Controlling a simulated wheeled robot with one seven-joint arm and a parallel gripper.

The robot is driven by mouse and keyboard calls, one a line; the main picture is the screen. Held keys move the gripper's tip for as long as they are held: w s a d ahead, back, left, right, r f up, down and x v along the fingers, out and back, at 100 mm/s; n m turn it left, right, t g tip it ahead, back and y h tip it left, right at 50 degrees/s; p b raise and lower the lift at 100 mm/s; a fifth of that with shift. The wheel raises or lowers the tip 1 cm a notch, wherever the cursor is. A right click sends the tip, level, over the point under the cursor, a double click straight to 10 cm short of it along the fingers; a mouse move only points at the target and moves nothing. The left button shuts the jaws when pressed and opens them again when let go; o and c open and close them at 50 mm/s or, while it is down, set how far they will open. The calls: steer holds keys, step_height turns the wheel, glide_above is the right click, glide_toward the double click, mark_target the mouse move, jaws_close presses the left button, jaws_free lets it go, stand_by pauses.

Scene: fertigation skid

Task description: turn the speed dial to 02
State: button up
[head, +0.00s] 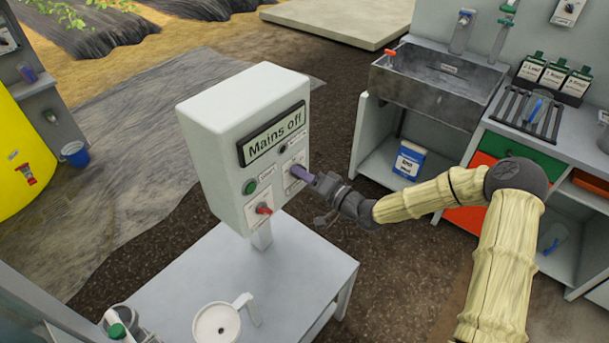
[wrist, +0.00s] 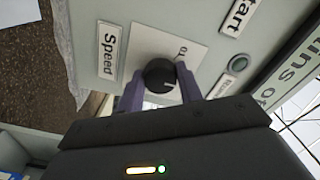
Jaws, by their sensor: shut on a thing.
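The speed dial (wrist: 160,75) is a round black knob on a pale plate (wrist: 165,45) beside the "Speed" label (wrist: 108,50) in the wrist view. My gripper (wrist: 161,82) is shut on the dial, one purple finger on each side. A small number is printed on the plate near the right finger, too small to read surely. The dial's pointer cannot be made out clearly. In the head view my gripper (head: 301,172) reaches the front of the white control box (head: 215,135) from the right, and its fingers hide the dial.
The box's display (head: 273,134) reads "Mains off". A green button (head: 250,187) and a red switch (head: 264,209) sit close to the dial. The box stands on a grey table (head: 190,275) with a white jug (head: 216,322). A sink (head: 435,85) is behind at the right.

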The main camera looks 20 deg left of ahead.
stand_by(0.4)
steer(key=o, duration=1)
steer(key=shift+d, duration=0.1)
steer(key=b+v, duration=0.2)
steer(key=v, duration=1.5)
steer(key=shift+s+d, duration=0.1)
steer(key=shift+s, duration=0.05)
steer(key=shift+f, duration=0.15)
